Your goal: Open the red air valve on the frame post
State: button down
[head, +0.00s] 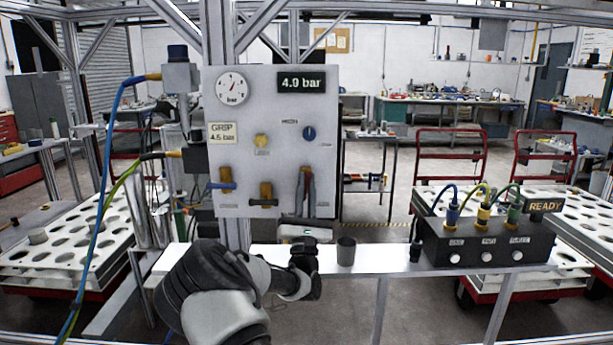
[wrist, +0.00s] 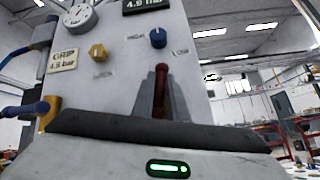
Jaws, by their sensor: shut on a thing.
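The red air valve handle (head: 306,178) is at the lower right of the white panel (head: 240,130) on the frame post. It appears roughly upright, and much of the valve behind it is hidden by my gripper. My gripper (head: 306,188) reaches up to it from below, with one grey finger on each side. In the wrist view the red handle (wrist: 161,88) stands between the two fingers of my gripper (wrist: 160,96), which are shut on it. The display (head: 301,82) reads 4.9 bar.
A blue-handled valve (head: 222,185) and a yellow-brown valve (head: 265,195) sit left of the red one. A yellow knob (head: 261,141) and a blue knob (head: 309,133) are above. A grey cup (head: 346,251) and a black control box (head: 485,243) stand on the shelf below.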

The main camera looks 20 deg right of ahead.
jog(key=shift+a+r+n+t+y+p, duration=0.25)
jog(key=shift+n+y+p, duration=0.45)
jog(key=shift+n+y, duration=0.85)
jog(key=shift+d+n+t+y+p, duration=0.1)
jog(key=shift+n+t+y+p, duration=0.4)
jog(key=shift+n+y, duration=1)
jog(key=shift+n+y+p, duration=0.3)
jog(key=shift+n+y, duration=0.15)
jog(key=shift+w, duration=0.1)
jog(key=c, duration=1.8)
grip_release()
jog(key=shift+r, duration=0.1)
jog(key=shift+o, duration=0.2)
